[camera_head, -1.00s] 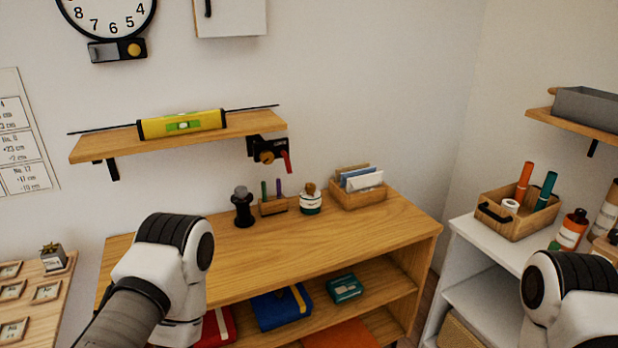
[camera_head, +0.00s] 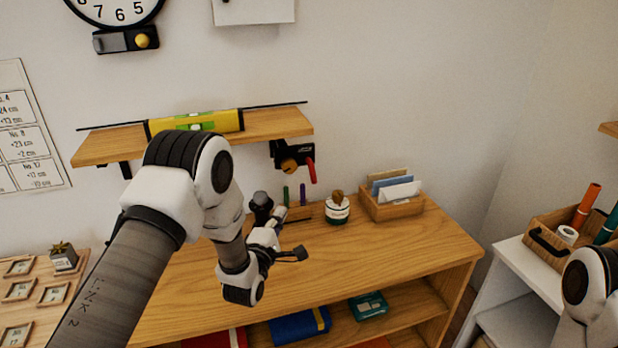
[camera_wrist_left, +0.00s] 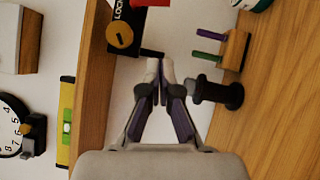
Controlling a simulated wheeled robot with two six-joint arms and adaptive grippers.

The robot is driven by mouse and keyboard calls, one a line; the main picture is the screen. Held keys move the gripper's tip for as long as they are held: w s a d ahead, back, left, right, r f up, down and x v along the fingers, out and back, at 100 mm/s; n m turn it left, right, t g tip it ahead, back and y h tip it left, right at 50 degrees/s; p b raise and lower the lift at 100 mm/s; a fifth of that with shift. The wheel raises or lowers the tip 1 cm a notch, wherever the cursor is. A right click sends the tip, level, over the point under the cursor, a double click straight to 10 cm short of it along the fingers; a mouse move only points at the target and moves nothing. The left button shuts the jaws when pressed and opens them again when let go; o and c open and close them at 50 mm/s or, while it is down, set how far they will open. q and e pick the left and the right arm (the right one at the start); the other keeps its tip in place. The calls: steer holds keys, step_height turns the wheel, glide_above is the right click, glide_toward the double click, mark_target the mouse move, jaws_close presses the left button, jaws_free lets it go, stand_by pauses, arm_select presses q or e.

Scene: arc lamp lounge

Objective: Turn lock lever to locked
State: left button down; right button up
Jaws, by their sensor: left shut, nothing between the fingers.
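The lock (camera_head: 288,155) is a black box with a brass knob, mounted under the right end of the wall shelf. Its red lever (camera_head: 311,170) hangs downward on the right side. In the left wrist view the lock's brass knob (camera_wrist_left: 119,35) and part of the red lever (camera_wrist_left: 150,3) show at the top, with the lever cut off by the edge. My left gripper (camera_head: 280,213) is shut and empty, below the lock and apart from it; its closed fingertips (camera_wrist_left: 159,65) show in the wrist view. My right gripper is out of view.
A black knobbed object (camera_head: 261,206) stands close beside my left fingers. A pen holder (camera_head: 306,211), a jar (camera_head: 337,209) and a letter box (camera_head: 392,204) stand on the cabinet top. The wall shelf (camera_head: 100,148) with a yellow level (camera_head: 195,123) is above.

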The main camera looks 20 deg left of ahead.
arm_select(q)
steer(key=p, duration=0.3)
glide_toward(311, 171)
steer(key=w+a+f, duration=0.3)
steer(key=w+a, duration=0.1)
steer(key=w, duration=0.1)
steer(key=w+d, duration=0.1)
steer(key=w+d+p, duration=0.1)
steer(key=shift+w+d+r, duration=0.15)
steer(key=shift+d+r, duration=0.15)
steer(key=shift+d, duration=0.1)
